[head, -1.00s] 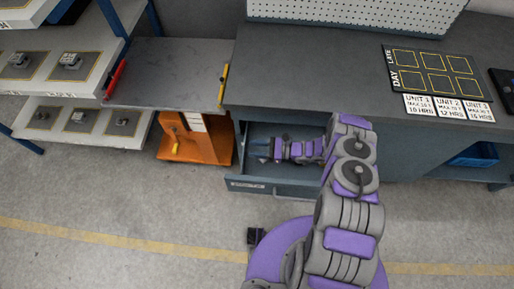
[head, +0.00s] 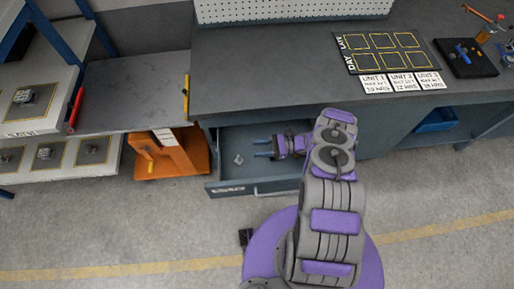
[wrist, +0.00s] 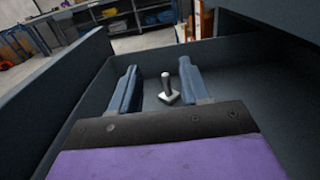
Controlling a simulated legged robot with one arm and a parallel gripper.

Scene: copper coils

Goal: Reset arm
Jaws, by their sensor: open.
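My gripper (head: 256,148) is over the open drawer (head: 230,189) under the workbench, its two blue fingers spread and pointing left. A small grey metal part (head: 239,159) lies on the drawer floor, just left of the fingertips and apart from them. In the wrist view my gripper (wrist: 158,68) is open and empty. There the metal part (wrist: 168,90) shows in the gap between the fingers, with a square base and an upright post. The right part of the drawer is hidden by my arm in the head view.
The workbench top (head: 270,75) carries a black DAY/LATE board (head: 388,52) and unit cards (head: 402,82). An orange cart (head: 175,158) stands left of the drawer. Grey shelves (head: 70,130) hold several metal parts. The floor in front is clear.

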